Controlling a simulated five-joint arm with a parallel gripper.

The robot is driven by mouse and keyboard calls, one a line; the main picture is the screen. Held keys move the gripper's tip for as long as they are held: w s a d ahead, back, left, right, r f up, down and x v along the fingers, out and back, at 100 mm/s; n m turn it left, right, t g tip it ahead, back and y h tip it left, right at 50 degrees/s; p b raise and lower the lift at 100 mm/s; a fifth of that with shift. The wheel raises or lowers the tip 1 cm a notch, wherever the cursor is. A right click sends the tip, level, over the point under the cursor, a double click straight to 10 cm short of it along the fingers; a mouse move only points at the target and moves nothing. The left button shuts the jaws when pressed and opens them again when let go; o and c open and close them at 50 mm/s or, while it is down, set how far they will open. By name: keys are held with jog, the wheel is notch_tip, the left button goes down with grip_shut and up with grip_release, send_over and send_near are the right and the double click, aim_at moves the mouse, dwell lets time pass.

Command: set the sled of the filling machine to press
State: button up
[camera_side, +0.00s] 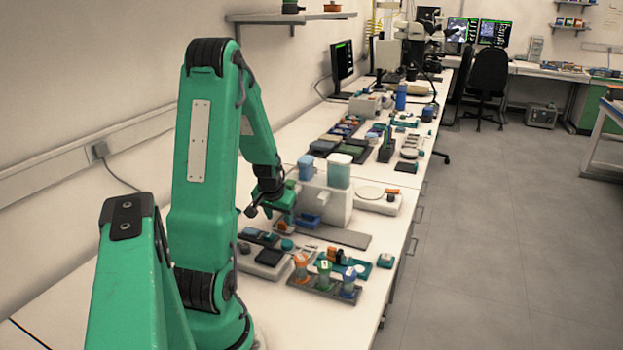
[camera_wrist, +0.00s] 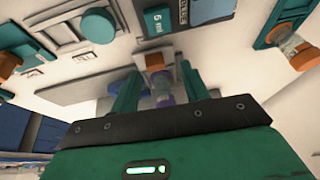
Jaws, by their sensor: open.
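The filling machine (camera_side: 340,206) is a white block with a blue and a green container on top. A flat grey plate (camera_side: 337,235) lies at its foot, and a grey strip like it (camera_wrist: 92,89) crosses the wrist view. I cannot clearly tell the sled from this plate, nor read its setting. My gripper (camera_side: 281,219) is open, low beside the machine, at the plate's left end. In the wrist view a small vial with an orange-brown part (camera_wrist: 156,63) and a purple part stands between the open fingers (camera_wrist: 157,82). I cannot tell whether they touch it.
A rack (camera_side: 322,284) with several coloured-top vials stands in front. A teal tray (camera_side: 345,262) lies behind it, and a grey device (camera_side: 262,262) is to its left. A white balance-like device (camera_side: 375,198) stands right of the machine. Bare bench shows at the front.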

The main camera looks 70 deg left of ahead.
jog(key=shift+v, duration=2.6)
jog(key=w+d+r+m+t+h, duration=0.1)
jog(key=w+d+r+m, duration=0.15)
jog(key=d+r, duration=0.45)
jog(key=w+d+r+m+t, duration=0.1)
jog(key=w+d+r+m, duration=0.2)
jog(key=d, duration=0.7)
jog(key=s+d+r+m+h, duration=0.1)
jog(key=s+d+r+m, duration=0.1)
jog(key=d, duration=0.6)
jog(key=s+d+r+m+t+h, duration=0.1)
jog(key=s+d+r, duration=0.1)
jog(key=d, duration=0.6)
jog(key=shift+s+r+m+h, duration=0.2)
jog(key=shift+r+m+h, duration=0.15)
jog(key=shift+r, duration=0.35)
